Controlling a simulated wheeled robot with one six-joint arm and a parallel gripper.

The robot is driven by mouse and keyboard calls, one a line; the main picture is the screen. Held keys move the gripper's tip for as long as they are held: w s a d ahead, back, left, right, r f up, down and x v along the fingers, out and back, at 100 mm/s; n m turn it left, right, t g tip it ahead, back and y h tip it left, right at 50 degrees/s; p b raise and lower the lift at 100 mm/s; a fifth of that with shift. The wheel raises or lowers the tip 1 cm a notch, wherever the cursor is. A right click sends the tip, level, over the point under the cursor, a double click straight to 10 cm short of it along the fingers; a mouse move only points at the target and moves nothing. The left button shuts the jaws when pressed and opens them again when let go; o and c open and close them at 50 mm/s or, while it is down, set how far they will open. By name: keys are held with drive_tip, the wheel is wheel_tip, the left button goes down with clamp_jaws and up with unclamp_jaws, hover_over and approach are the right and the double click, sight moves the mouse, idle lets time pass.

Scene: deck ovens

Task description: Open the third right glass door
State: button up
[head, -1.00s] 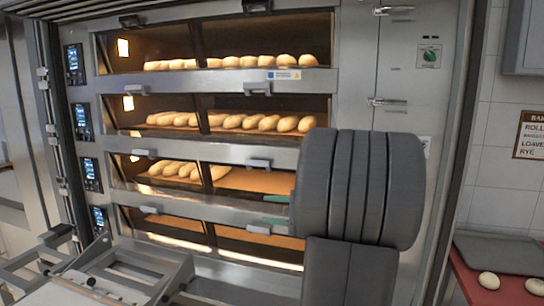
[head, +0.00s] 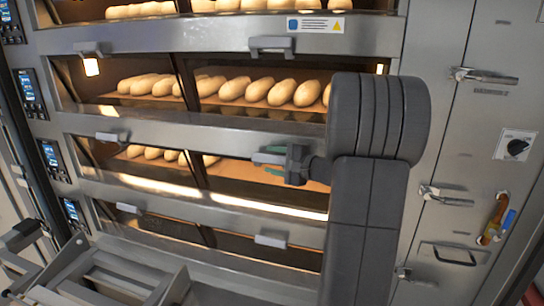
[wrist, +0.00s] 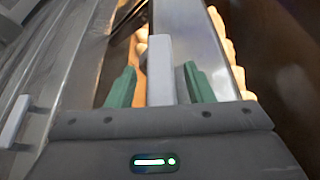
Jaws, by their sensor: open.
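The oven's third right glass door (head: 232,168) is shut, with a warm-lit deck behind it. Its light grey bar handle (head: 262,158) sits at the door's top edge, partly hidden by my gripper (head: 278,162). In the wrist view the handle (wrist: 160,62) stands between the two green fingertips of my gripper (wrist: 160,88), one on each side. The fingers are open, with a visible gap on both sides of the bar. My arm hides the right end of the door.
The second right door's handle (head: 272,46) is above and the fourth right door's handle (head: 272,240) below. A third-row left handle (head: 108,137) is further left. A steel cabinet (head: 450,130) with latches stands at right. A metal frame (head: 110,285) juts out at lower left.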

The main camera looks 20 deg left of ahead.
drive_tip(key=shift+a, duration=0.45)
drive_tip(key=shift+w, duration=0.1)
clamp_jaws()
